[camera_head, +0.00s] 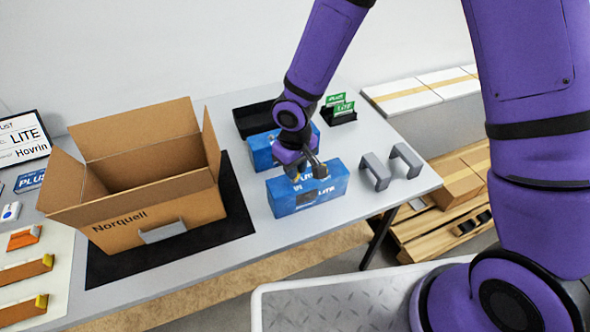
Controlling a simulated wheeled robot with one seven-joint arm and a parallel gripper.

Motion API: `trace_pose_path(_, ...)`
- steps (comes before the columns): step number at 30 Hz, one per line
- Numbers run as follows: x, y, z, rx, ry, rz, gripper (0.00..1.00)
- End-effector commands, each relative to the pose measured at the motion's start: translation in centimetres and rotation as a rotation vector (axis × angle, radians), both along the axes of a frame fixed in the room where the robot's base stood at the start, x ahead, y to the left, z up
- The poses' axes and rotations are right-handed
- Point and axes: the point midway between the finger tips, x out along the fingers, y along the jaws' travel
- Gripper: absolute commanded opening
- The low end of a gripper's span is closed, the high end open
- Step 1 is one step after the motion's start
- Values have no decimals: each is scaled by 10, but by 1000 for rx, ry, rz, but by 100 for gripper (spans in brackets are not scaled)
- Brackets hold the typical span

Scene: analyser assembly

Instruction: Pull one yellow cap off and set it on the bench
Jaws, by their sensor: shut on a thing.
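My gripper (299,177) is at the top edge of the front blue LITE box (330,188), pointing down. It is shut on a small yellow piece that looks like a yellow cap; only a bit of it shows between the fingers. I cannot tell whether this piece touches the box. Two brown-orange bars lie on a pale mat at the far left. One has a yellow cap (47,261) at its right end, and the nearer one also has a yellow cap (41,301). The grey bench (265,240) carries all of these.
An open Norquell carton (130,222) stands on a black mat (238,215). Behind my gripper are another blue box (260,152), a black tray (253,118) and green cards (340,105). Two grey brackets (376,172) stand at the right. The bench strip between mat and front blue box is clear.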

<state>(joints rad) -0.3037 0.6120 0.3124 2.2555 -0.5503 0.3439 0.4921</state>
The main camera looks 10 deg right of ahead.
Motion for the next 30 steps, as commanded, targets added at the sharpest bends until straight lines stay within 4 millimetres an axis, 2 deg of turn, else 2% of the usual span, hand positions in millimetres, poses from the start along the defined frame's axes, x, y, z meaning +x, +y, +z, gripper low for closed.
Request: trace_pose_path(30, 0, 0, 52, -1, -1, 0, 0)
